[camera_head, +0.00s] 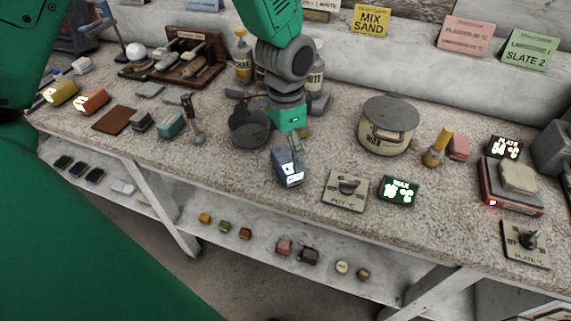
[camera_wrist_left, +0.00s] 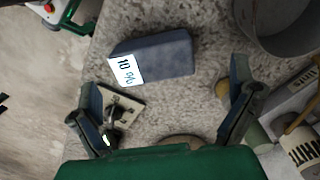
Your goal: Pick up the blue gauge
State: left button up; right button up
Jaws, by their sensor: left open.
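The blue gauge (camera_head: 289,173) is a blue-grey block with a bright white display, near the front edge of the bench in the head view. In the left wrist view the gauge (camera_wrist_left: 165,55) lies between and just ahead of the spread fingers, its display reading about 10 %. My left gripper (camera_head: 294,148) hangs above it at the centre of the head view and hides part of it. In the left wrist view the gripper (camera_wrist_left: 164,80) is open with nothing between its fingertips. My right gripper is not in view.
A dark pot (camera_head: 249,127) stands left of the gauge, and a POT °C knob plate (camera_head: 346,190) lies to its right. White-labelled bottles (camera_head: 242,57) stand behind. The bench's front edge is close.

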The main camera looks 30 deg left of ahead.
aim_at(289, 159)
pick_arm(q)
jog(key=shift+d+f, duration=0.25)
jog(key=shift+d, duration=0.05)
jog(key=f, duration=0.4)
jog(key=shift+s+d+f, duration=0.1)
jog(key=shift+s+d, duration=0.1)
jog(key=shift+d, duration=0.05)
jog(key=shift+a+f, duration=0.25)
jog(key=shift+f, duration=0.05)
jog(key=shift+a, duration=0.25)
jog(key=c, duration=1)
jog(key=shift+d, duration=0.25)
jog(key=shift+c, duration=0.9)
jog(key=shift+d+r, duration=0.2)
jog(key=shift+d, duration=0.05)
jog(key=r, duration=0.9)
jog(key=shift+a+r+p, duration=0.1)
jog(key=shift+a+p, duration=0.2)
jog(key=shift+a, duration=0.05)
jog(key=shift+d+r, duration=0.25)
jog(key=shift+r, duration=0.1)
